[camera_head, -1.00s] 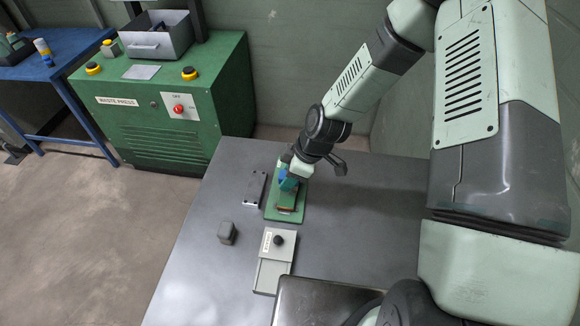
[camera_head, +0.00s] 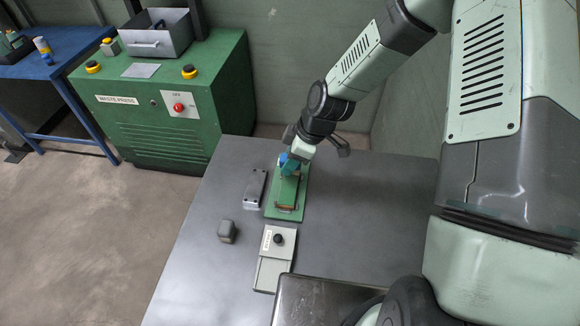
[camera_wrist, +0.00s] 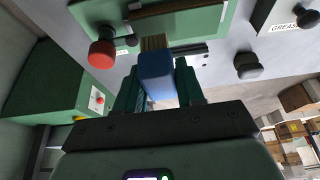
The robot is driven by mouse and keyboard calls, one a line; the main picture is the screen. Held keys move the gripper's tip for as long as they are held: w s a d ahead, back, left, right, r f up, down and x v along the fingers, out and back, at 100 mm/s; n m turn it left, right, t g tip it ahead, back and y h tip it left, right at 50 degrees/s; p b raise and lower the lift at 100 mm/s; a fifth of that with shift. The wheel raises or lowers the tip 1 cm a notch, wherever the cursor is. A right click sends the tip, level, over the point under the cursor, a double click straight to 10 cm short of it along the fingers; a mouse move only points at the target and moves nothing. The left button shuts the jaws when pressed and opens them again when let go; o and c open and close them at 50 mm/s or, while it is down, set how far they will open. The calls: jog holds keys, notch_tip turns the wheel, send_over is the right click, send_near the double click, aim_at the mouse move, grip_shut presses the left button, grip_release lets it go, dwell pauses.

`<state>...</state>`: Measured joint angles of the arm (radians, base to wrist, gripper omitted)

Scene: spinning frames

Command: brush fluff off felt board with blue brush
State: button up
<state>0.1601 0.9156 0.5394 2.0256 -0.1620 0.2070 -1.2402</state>
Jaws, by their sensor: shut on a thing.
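The green board (camera_head: 272,208) lies on the grey table, with a brown strip (camera_head: 289,207) across it. In the wrist view, the board (camera_wrist: 215,22) fills the top and the strip (camera_wrist: 178,9) crosses it. My gripper (camera_head: 292,158) is over the board's far end. It is shut on the blue brush, whose handle (camera_wrist: 157,80) sits between the fingers. The brush's tan bristles (camera_wrist: 153,43) point at the board; I cannot tell whether they touch it. The blue handle also shows in the head view (camera_head: 289,163). I cannot make out any fluff.
A grey slim case (camera_head: 255,189) lies left of the board, and a small dark grey block (camera_head: 227,231) is nearer. A grey box with a black knob (camera_head: 275,258) is in front. A red knob (camera_wrist: 102,53) shows beside the board in the wrist view. The right table is clear.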

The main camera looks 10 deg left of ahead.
jog(key=shift+r, duration=2.3)
